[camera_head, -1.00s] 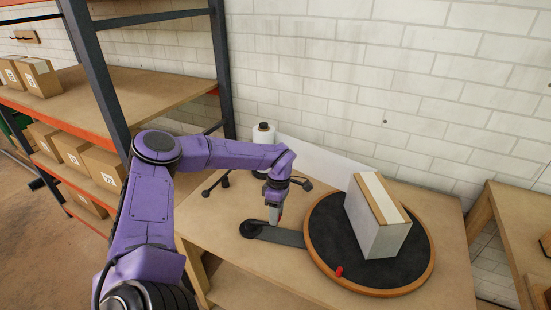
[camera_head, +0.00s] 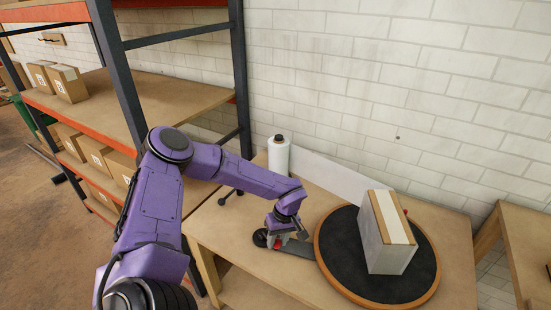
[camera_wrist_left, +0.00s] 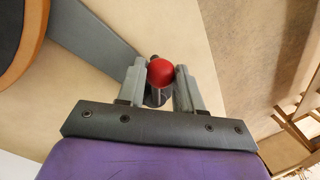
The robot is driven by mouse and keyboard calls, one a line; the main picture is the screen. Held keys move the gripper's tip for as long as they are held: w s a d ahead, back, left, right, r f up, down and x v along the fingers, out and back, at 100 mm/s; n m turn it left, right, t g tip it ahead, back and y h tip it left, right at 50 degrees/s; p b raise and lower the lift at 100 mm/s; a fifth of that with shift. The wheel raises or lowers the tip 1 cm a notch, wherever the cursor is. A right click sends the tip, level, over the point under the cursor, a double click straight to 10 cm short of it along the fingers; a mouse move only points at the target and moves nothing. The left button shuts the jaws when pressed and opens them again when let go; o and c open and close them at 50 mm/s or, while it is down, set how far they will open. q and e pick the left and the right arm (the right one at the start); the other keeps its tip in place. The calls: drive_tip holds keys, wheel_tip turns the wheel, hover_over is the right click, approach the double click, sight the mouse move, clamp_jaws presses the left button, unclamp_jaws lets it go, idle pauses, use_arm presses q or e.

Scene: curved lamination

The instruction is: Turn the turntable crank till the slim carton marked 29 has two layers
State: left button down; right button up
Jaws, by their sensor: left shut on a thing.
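The slim carton (camera_head: 392,246), grey-white over its sides with a brown and white top, stands upright on the dark, orange-rimmed turntable (camera_head: 342,243). No number can be read on it. A white film strip (camera_head: 335,178) runs from the roll (camera_head: 278,156) to behind the carton; the layer count cannot be told. The flat grey crank arm (camera_head: 297,249) lies left of the turntable. My left gripper (camera_head: 280,241) points down over the crank's outer end. In the left wrist view its fingers (camera_wrist_left: 160,80) are shut on the red crank knob (camera_wrist_left: 161,72). My right gripper is out of view.
The table (camera_head: 230,228) carries the turntable and film roll against a white brick wall. A rack (camera_head: 170,105) with several boxes (camera_head: 68,84) stands left. Another wooden table (camera_head: 520,235) stands right. A small red piece (camera_head: 405,210) shows behind the carton.

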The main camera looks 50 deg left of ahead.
use_arm(q)
drive_tip(key=shift+s+m, duration=0.15)
drive_tip(key=shift+m, duration=0.15)
drive_tip(key=shift+a, duration=0.1)
drive_tip(key=shift+r, duration=0.1)
drive_tip(key=c, duration=0.8)
unclamp_jaws()
drive_tip(key=shift+o, duration=0.2)
wheel_tip(320, 180, up, 10)
drive_tip(key=w, duration=0.1)
drive_tip(key=shift+w+d+b, duration=0.35)
drive_tip(key=shift+w+d, duration=0.05)
drive_tip(key=shift+s, duration=0.1)
